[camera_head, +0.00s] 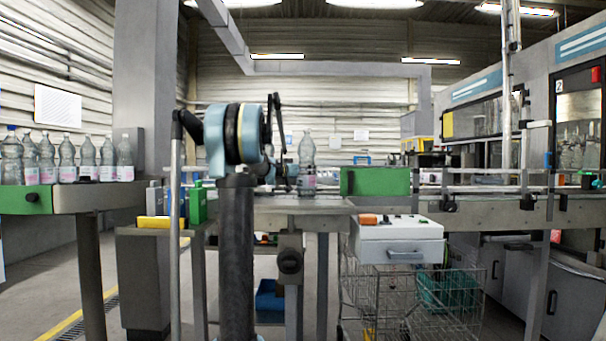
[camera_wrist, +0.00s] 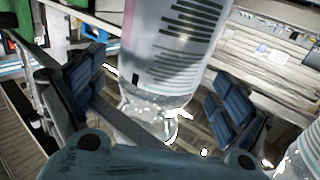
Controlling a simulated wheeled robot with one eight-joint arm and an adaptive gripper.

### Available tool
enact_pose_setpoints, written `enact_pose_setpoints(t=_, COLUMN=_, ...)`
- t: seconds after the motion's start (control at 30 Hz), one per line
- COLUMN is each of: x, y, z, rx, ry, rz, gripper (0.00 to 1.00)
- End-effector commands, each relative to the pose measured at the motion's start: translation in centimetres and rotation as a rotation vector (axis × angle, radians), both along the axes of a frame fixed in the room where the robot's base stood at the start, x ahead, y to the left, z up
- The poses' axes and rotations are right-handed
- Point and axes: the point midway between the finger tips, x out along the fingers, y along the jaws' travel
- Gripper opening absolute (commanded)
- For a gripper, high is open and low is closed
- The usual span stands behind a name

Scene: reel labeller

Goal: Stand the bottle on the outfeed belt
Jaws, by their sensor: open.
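A clear bottle with a pinkish-white label (camera_head: 307,162) stands upright over the middle grey belt section (camera_head: 300,201) in the head view. My gripper (camera_head: 291,176) is just left of it, partly hidden behind my arm. In the wrist view the labelled bottle (camera_wrist: 175,45) lies between the two blue-padded fingers of my gripper (camera_wrist: 160,92). The fingers are spread, with gaps showing beside the bottle. No grip on it shows. I cannot tell for sure which belt is the outfeed belt.
Several labelled bottles (camera_head: 88,160) stand on a green-ended belt (camera_head: 27,200) at left. A green panel (camera_head: 376,181) is right of the single bottle. A white control box (camera_head: 398,241) and wire cart (camera_head: 412,300) sit below. Part of another bottle (camera_wrist: 304,158) shows in the wrist view.

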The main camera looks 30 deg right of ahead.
Motion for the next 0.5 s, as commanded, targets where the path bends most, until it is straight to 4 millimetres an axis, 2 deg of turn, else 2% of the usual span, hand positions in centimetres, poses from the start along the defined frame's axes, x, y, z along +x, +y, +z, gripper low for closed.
enact_pose_setpoints(t=0.3, x=-2.4, y=5.4, z=0.0, rx=0.0, ry=0.0, rz=0.003, gripper=0.93)
enact_pose_setpoints(t=0.5, x=-3.6, y=8.2, z=0.0, rx=0.0, ry=0.0, rz=0.001, gripper=0.93)
